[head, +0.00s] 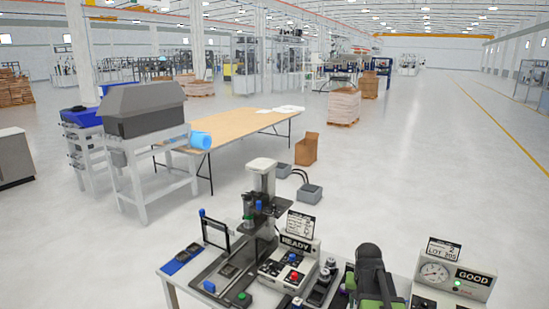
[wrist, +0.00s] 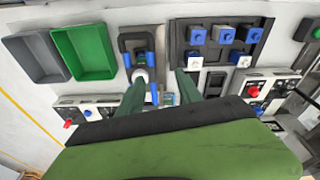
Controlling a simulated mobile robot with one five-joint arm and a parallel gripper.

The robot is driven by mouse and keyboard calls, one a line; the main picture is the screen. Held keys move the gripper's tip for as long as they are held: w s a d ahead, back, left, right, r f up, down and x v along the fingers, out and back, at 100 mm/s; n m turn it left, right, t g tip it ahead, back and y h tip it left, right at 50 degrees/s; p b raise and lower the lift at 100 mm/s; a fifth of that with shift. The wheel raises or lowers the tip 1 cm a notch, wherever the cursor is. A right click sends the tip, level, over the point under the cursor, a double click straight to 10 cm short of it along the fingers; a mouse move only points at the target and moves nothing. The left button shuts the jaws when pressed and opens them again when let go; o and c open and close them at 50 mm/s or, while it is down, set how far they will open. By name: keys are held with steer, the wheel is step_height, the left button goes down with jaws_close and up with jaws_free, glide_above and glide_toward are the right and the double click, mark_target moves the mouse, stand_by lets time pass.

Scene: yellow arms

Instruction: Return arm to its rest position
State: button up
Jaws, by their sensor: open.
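My gripper (wrist: 160,88) shows in the wrist view as two dark green fingers held apart, above the workbench. No object is seen held between them. A dark U-shaped fixture with a white round part (wrist: 140,75) lies by the left finger. In the head view my green and black arm (head: 372,280) stands at the bottom, over the workbench, and its fingertips cannot be made out there.
The workbench carries a READY panel (head: 296,243), a grey press (head: 262,178) and a gauge box marked GOOD (head: 452,278). The wrist view shows a green bin (wrist: 84,52), a grey bin (wrist: 36,57) and a dark tray (wrist: 182,60) with several blue-topped parts. Open floor lies beyond the bench.

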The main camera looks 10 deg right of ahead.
steer(key=s+a+n+y, duration=0.1)
steer(key=s+a+n, duration=0.15)
steer(key=a, duration=0.65)
steer(key=s+a+n, duration=0.2)
steer(key=a+n, duration=0.1)
steer(key=a, duration=0.7)
step_height(320, 180, down, 15)
steer(key=s+g+b, duration=0.1)
steer(key=s+b, duration=0.1)
steer(key=b, duration=1.2)
steer(key=shift+s+a+g+b, duration=0.15)
steer(key=shift+g+b, duration=0.15)
steer(key=shift+b, duration=0.1)
steer(key=shift+c, duration=0.5)
